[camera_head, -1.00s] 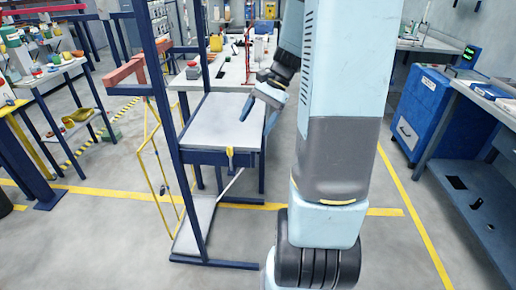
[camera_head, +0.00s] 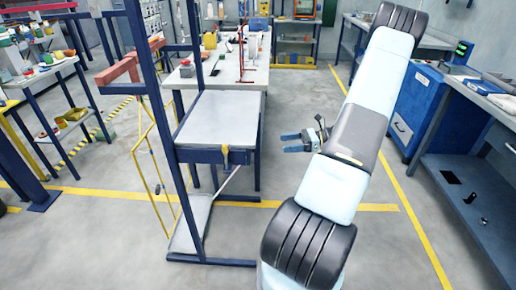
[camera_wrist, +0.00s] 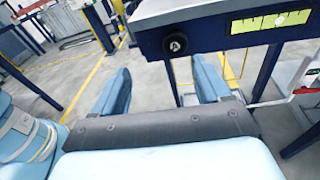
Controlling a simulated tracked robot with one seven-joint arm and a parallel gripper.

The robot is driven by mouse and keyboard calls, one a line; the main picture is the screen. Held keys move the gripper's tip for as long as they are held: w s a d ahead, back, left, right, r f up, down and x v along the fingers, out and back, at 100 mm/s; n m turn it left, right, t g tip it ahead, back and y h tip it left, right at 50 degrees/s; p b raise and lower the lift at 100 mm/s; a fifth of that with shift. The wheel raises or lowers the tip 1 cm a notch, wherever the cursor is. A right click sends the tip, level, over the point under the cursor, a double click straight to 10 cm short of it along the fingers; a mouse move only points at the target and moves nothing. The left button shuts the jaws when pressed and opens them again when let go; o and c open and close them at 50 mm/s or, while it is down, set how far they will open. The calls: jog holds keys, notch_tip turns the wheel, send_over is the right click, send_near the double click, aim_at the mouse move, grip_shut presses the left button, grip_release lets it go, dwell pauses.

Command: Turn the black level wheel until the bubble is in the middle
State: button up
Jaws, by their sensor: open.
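The black level wheel (camera_wrist: 174,44) is a round knob with a pale mark on the dark blue front of a rack, in the wrist view. To its right is a yellow-green level vial (camera_wrist: 245,26). A small pale spot, seemingly the bubble, sits slightly right of the vial's middle; it is too small to judge exactly. My gripper (camera_wrist: 162,88) is open and empty, its two blue fingers spread below the wheel in the picture, apart from it. In the head view my gripper (camera_head: 295,142) is right of the rack, and the wheel cannot be made out.
The blue rack has a grey shelf (camera_head: 215,115) and a lower tray (camera_head: 190,228). A white part with a red handle (camera_wrist: 306,91) shows at the right of the wrist view. A blue cabinet (camera_head: 415,110) stands at the right.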

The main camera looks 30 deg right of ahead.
notch_tip(320, 180, down, 3)
jog(key=d+m+t, duration=0.2)
jog(key=d, duration=0.1)
jog(key=x, duration=1.3)
jog(key=shift+a, duration=0.35)
jog(key=shift+r, duration=0.1)
jog(key=c, duration=1)
jog(key=shift+a, duration=0.25)
jog(key=shift+c, duration=0.2)
jog(key=shift+d, duration=0.25)
